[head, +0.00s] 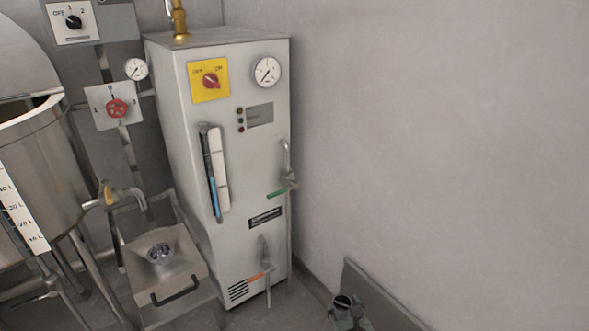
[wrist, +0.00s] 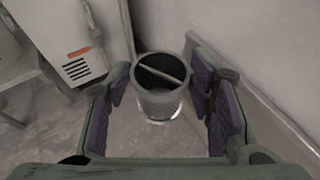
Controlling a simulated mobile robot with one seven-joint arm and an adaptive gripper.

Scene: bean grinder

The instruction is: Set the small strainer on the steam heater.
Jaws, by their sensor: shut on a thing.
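The small strainer (wrist: 160,100) is a grey mesh cylinder with an open top and a bar across its rim. In the wrist view it sits upright between the two fingers of my gripper (wrist: 164,98), which is shut on it. In the head view my gripper (head: 350,312) is at the bottom edge, low and to the right of the heater; the strainer is hard to make out there. The steam heater (head: 255,190) is a tall white cabinet with a yellow switch plate, a gauge and two taps. Its lower corner with vent slots (wrist: 85,45) shows in the wrist view.
A steel tank (head: 45,165) on legs stands at the left. A low metal box (head: 185,268) with a black handle stands between the tank and the heater. A grey wall (head: 430,140) fills the right side. Bare floor lies around the heater's foot.

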